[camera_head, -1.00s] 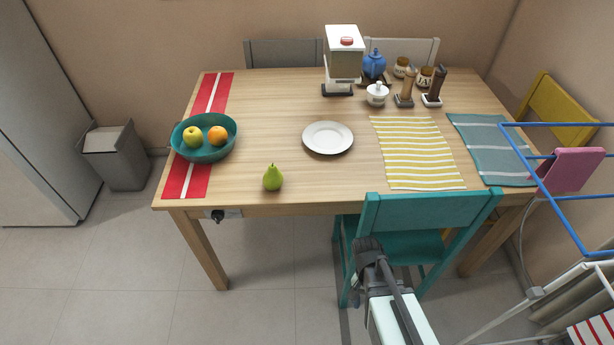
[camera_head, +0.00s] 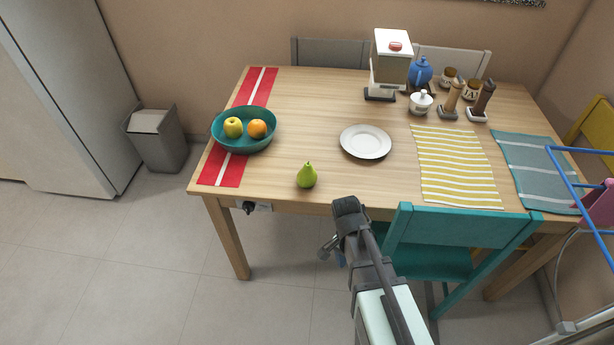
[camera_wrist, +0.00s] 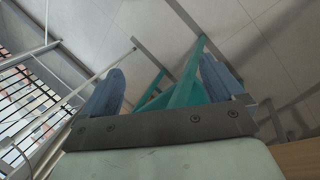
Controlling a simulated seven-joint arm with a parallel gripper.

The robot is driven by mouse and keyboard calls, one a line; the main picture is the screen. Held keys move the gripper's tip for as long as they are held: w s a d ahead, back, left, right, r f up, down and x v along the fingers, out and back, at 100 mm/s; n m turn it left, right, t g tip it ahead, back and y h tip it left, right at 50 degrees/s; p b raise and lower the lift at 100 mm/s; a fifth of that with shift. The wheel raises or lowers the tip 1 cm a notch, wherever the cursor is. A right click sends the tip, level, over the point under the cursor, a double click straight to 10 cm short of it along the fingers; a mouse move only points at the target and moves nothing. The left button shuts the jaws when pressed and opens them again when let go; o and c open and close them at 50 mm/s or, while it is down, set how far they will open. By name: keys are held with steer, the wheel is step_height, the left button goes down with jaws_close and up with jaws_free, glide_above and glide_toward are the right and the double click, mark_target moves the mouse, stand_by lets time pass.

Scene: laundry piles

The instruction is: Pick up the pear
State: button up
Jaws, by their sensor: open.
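A green pear (camera_head: 307,175) stands upright on the wooden table (camera_head: 300,112), close to its front edge, left of the white plate (camera_head: 365,142). My gripper (camera_head: 334,252) is in front of the table edge, to the right of the pear and nearer the camera, apart from it. In the wrist view my gripper (camera_wrist: 160,88) shows two blue-grey fingers spread wide with nothing between them. The wrist view looks at the floor and teal chair legs; the pear is not in it.
A teal chair (camera_head: 452,240) stands at the front edge, right beside my arm. A teal bowl (camera_head: 244,130) with an apple and an orange sits on a red runner (camera_head: 222,168). A blue rack (camera_head: 575,185) is at the right. The table around the pear is clear.

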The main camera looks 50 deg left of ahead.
steer(key=w+a+r+m+y, duration=0.3)
steer(key=w+a+r+m, duration=0.5)
steer(key=r, duration=0.4)
steer(key=m+g+y, duration=0.3)
steer(key=m+y, duration=0.2)
glide_toward(314, 171)
steer(key=x, duration=0.3)
steer(key=s+x, duration=0.1)
steer(key=x, duration=0.3)
steer(key=shift+r, duration=0.1)
steer(key=shift+t, duration=0.3)
steer(key=shift+w+x, duration=0.2)
steer(key=shift+x, duration=1.1)
steer(key=shift+w+x, duration=0.2)
steer(key=shift+x, duration=1.1)
steer(key=shift+d, duration=0.1)
steer(key=shift+c, duration=0.2)
steer(key=c, duration=1.2)
